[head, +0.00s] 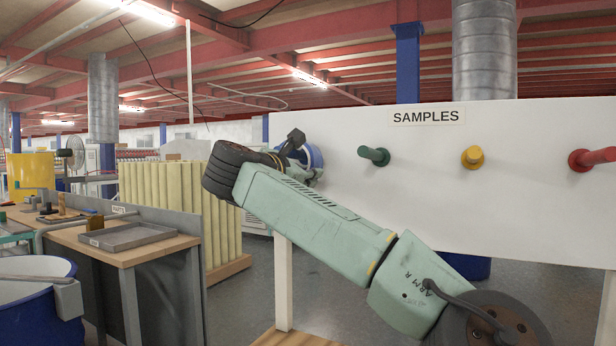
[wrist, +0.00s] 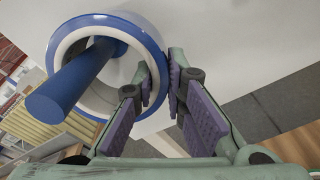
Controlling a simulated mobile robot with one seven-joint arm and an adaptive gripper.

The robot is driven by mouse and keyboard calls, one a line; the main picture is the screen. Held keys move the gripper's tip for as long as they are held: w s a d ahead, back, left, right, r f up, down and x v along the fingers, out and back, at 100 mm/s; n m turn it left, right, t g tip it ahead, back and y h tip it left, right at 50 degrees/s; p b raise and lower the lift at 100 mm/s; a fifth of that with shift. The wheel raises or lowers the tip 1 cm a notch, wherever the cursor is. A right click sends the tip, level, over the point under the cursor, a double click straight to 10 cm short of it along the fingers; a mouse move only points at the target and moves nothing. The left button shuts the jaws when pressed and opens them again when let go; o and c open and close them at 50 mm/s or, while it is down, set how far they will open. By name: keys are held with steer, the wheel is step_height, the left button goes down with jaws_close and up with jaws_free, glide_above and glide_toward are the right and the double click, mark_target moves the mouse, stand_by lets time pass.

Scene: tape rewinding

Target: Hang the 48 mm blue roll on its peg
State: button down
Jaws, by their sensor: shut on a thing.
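The blue roll (wrist: 150,36) has a pale inner core and shows at the upper left of the wrist view. My gripper (wrist: 159,74) is shut on the roll's right-hand wall, with one purple-padded finger inside the ring and the other outside. A blue peg (wrist: 72,80) passes through the ring's opening, its free end sticking out towards the lower left, so the roll is around the peg. I cannot tell whether the roll touches the peg or the board. In the head view the roll (head: 318,157) is partly hidden behind my arm, at the board's left end.
The white SAMPLES board (head: 480,215) carries a green peg (head: 374,156), a yellow peg (head: 472,157) and a red peg (head: 592,159), all bare. A workbench with a grey tray (head: 126,236) and a blue drum (head: 40,306) stand at the left.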

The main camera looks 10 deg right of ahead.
steer(key=shift+f+b, duration=0.35)
steer(key=c, duration=1.6)
jaws_free()
steer(key=shift+o, duration=0.2)
steer(key=shift+a, duration=0.1)
steer(key=v, duration=1.2)
